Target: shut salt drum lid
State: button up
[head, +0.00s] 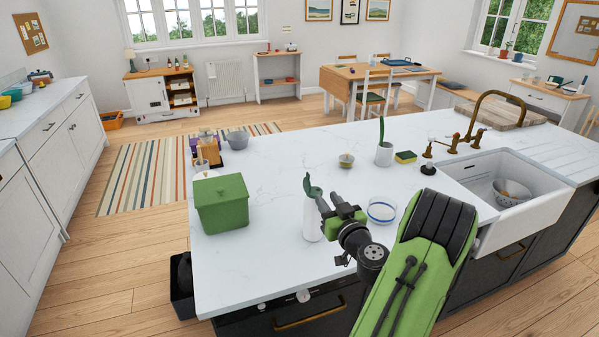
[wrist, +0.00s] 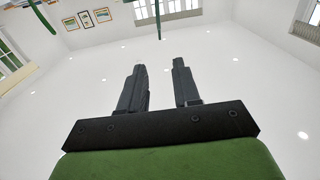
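The salt drum (head: 312,222) is a white upright cylinder near the front of the white island counter. Its green lid (head: 311,186) stands raised at the top, so it is open. My gripper (head: 322,202) is beside the drum's upper part, just right of and below the lid in the head view; I cannot tell whether it touches. In the wrist view my gripper's two dark fingers (wrist: 158,83) are apart with nothing between them. The drum is not clearly seen there.
A green lidded box (head: 222,204) stands left of the drum. A small bowl (head: 346,160), a white pot (head: 384,154) and a sponge (head: 405,157) are farther back. The counter between box and drum is clear.

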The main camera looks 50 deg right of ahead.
aim_at(308, 173)
jog(key=p+x, duration=0.2)
jog(key=x, duration=0.2)
jog(key=p+x, duration=0.2)
jog(key=x, duration=0.3)
jog(key=p+x, duration=0.3)
jog(key=x, duration=0.1)
jog(key=shift+w+d+r, duration=0.1)
jog(key=shift+w+r, duration=0.15)
jog(key=shift+r, duration=0.05)
jog(key=shift+w+d+f, duration=0.15)
jog(key=shift+w+d, duration=0.1)
jog(key=shift+a, duration=0.1)
grip_shut()
